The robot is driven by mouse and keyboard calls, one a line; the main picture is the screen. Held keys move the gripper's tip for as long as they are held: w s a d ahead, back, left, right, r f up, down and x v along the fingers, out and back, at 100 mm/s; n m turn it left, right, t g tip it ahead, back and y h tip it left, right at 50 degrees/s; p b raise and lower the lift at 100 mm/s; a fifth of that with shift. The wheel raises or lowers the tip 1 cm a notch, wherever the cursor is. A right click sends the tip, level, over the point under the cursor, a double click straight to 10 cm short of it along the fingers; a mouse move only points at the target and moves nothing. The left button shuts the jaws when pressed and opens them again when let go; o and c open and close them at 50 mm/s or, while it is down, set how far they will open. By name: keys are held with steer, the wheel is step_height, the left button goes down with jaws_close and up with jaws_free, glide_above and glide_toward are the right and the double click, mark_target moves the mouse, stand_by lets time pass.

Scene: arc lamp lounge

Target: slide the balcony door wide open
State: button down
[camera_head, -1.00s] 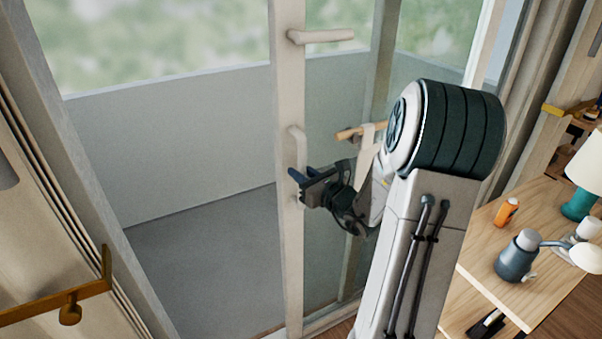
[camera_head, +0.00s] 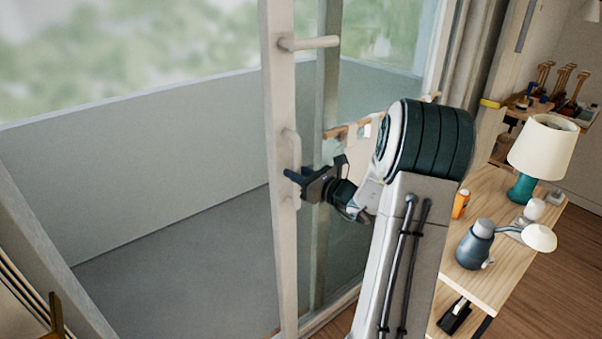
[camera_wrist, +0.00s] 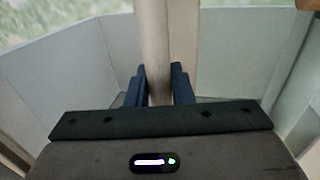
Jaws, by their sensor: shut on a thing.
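The balcony door (camera_head: 283,250) is a glass panel in a pale frame, standing partly open with a wide gap on its left. A pale upright pull handle (camera_head: 291,143) sits on its leading post, below a horizontal lever (camera_head: 310,43). My gripper (camera_head: 290,176) is shut on the lower part of the pull handle. In the wrist view, the blue fingers of my gripper (camera_wrist: 159,74) stand on both sides of a pale upright bar (camera_wrist: 156,88). My gripper hides part of the handle.
Through the gap lie the grey balcony floor (camera_head: 185,270) and a pale parapet (camera_head: 130,150). At right, a wooden shelf unit (camera_head: 490,200) holds a teal lamp (camera_head: 543,150), a blue-grey jug-like item (camera_head: 474,246) and an orange item (camera_head: 460,204), close to my arm.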

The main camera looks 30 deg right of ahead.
steer(key=c, duration=1.3)
jaws_free()
steer(key=shift+d, duration=0.2)
steer(key=b+v, duration=0.1)
steer(key=v, duration=1.2)
steer(key=shift+s+d+b, duration=0.1)
steer(key=shift+s+b, duration=0.25)
steer(key=shift+b, duration=0.05)
